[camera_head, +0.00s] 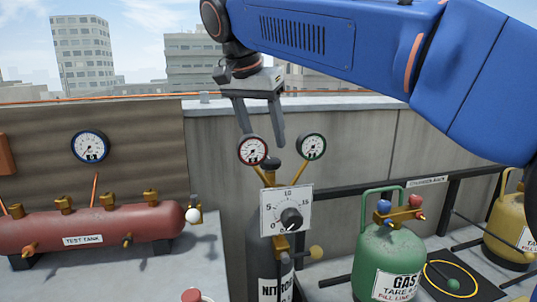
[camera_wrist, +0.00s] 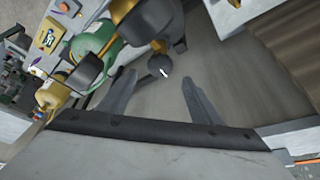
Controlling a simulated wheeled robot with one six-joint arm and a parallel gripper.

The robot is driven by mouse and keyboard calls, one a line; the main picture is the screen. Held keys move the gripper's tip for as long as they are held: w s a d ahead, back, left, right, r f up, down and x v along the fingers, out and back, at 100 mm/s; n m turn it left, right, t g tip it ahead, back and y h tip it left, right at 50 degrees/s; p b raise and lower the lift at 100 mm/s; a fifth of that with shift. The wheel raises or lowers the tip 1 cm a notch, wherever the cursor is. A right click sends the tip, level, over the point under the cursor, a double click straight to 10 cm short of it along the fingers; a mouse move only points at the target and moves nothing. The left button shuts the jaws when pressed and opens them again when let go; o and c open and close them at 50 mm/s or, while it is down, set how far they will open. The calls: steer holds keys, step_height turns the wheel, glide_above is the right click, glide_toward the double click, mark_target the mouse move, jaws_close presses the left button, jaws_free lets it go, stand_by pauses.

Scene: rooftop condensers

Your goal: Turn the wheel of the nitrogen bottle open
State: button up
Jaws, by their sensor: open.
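The nitrogen bottle (camera_head: 258,262) is a dark cylinder at the bottom centre of the head view, with a partly visible "NITRO" label. A small dark wheel (camera_head: 271,163) tops it, between two brass stems. Contact with the wheel is not visible.
Two gauges (camera_head: 252,151) (camera_head: 313,147) flank the wheel closely. A scale plate with a black knob (camera_head: 291,218) sits below. A red test tank (camera_head: 90,229) lies left; a green gas bottle (camera_head: 388,262) stands right. A concrete wall (camera_head: 365,145) is behind.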

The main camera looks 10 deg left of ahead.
mark_target(270, 160)
steer(key=shift+x, duration=3.15)
steer(key=shift+c, duration=0.2)
steer(key=c, duration=1)
